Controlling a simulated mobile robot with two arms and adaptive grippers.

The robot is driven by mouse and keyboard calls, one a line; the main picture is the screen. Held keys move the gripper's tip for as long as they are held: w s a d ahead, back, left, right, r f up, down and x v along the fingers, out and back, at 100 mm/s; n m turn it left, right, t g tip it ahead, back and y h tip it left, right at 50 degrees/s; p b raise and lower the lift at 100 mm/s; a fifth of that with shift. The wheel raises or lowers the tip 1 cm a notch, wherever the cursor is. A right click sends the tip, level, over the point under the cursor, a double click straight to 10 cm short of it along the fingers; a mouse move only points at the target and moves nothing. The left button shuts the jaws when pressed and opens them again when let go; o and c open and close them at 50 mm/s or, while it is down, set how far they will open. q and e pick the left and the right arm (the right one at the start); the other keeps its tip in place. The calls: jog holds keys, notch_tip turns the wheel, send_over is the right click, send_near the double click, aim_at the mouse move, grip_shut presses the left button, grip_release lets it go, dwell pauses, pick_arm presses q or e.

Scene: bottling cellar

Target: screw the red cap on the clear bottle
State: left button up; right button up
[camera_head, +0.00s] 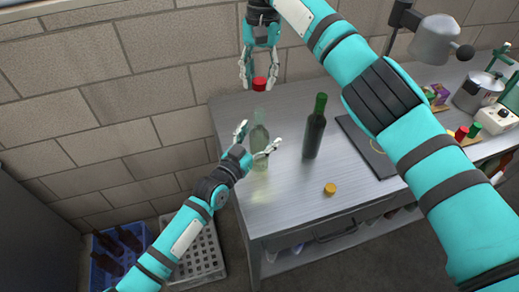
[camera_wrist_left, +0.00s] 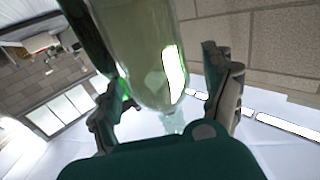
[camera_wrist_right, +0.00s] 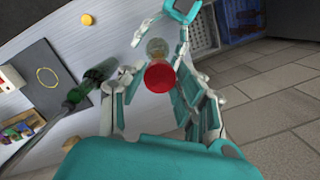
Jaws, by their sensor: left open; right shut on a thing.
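The clear bottle (camera_head: 260,157) stands upright near the left edge of the metal table. My left gripper (camera_head: 259,138) is open with its fingers on either side of the bottle. In the left wrist view the bottle (camera_wrist_left: 150,60) fills the space between the spread fingers. My right gripper (camera_head: 258,82) is shut on the red cap (camera_head: 259,85) and holds it above the bottle's mouth, apparently with a small gap. In the right wrist view the red cap (camera_wrist_right: 160,77) sits between the fingertips and hides part of the bottle (camera_wrist_right: 157,47).
A dark green bottle (camera_head: 314,130) stands to the right of the clear one. A yellow cap (camera_head: 330,189) lies near the table's front. A dark mat (camera_head: 359,137), partly behind my right arm, lies further right. White (camera_head: 205,262) and blue (camera_head: 103,265) crates stand on the floor.

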aim_at(259, 111)
pick_arm(q)
jog(key=shift+w+d, duration=0.1)
jog(key=shift+w, duration=0.05)
grip_shut()
pick_arm(e)
jog(key=shift+f, duration=2.5)
